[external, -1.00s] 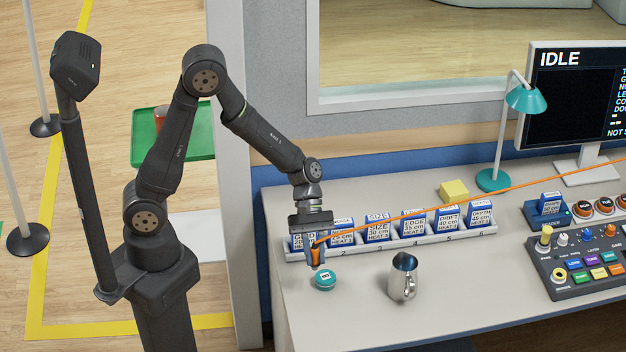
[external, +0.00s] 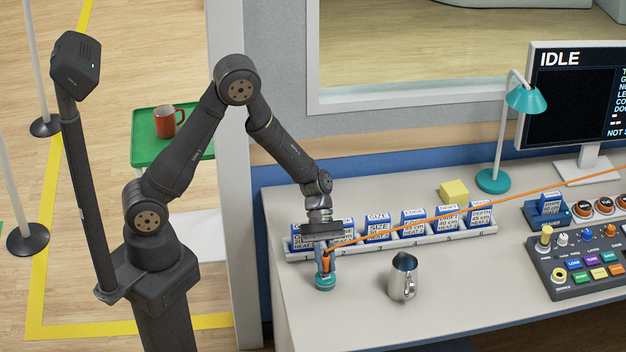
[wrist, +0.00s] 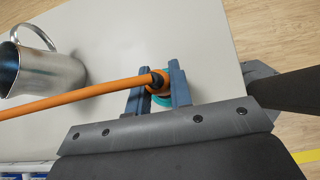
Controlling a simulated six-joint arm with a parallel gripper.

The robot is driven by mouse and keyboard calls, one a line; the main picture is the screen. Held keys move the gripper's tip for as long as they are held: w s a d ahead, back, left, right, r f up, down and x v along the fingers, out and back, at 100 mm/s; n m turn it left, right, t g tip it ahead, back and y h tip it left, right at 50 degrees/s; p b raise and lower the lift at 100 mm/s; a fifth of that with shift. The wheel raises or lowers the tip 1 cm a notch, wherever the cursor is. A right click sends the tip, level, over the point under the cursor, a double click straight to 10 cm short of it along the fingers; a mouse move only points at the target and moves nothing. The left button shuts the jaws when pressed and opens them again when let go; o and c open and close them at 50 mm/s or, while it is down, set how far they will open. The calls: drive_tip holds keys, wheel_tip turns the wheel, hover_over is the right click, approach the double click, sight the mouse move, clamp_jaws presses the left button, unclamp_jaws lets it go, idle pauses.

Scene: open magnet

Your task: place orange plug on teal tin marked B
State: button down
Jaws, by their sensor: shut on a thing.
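My gripper (external: 325,263) is shut on the orange plug (external: 326,262), which hangs on an orange cable. The plug stands roughly upright just over the teal tin (external: 325,284), at the left front of the desk. In the wrist view the plug (wrist: 159,82) lies between the two blue fingers (wrist: 157,90), and the tin's teal rim (wrist: 164,101) shows behind it. The plug's lower end looks at or very near the tin's lid; I cannot tell if they touch. The tin's lid marking is hidden now.
A metal jug (external: 403,278) stands right of the tin. A rack (external: 440,235) of blue-and-white labelled boxes runs behind. The orange cable (external: 450,210) stretches right over the rack. A control panel (external: 590,265) is at the right. The desk front between jug and panel is clear.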

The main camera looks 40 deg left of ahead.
sight(326, 251)
drive_tip(key=c, duration=1.3)
unclamp_jaws()
drive_tip(key=shift+f, duration=0.15)
drive_tip(key=v, duration=1.2)
drive_tip(key=x, duration=1.2)
drive_tip(key=shift+s+f, duration=0.15)
drive_tip(key=shift+f, duration=0.05)
wheel_tip(326, 251, up, 3)
drive_tip(key=shift+f, duration=0.1)
drive_tip(key=shift+r, duration=0.75)
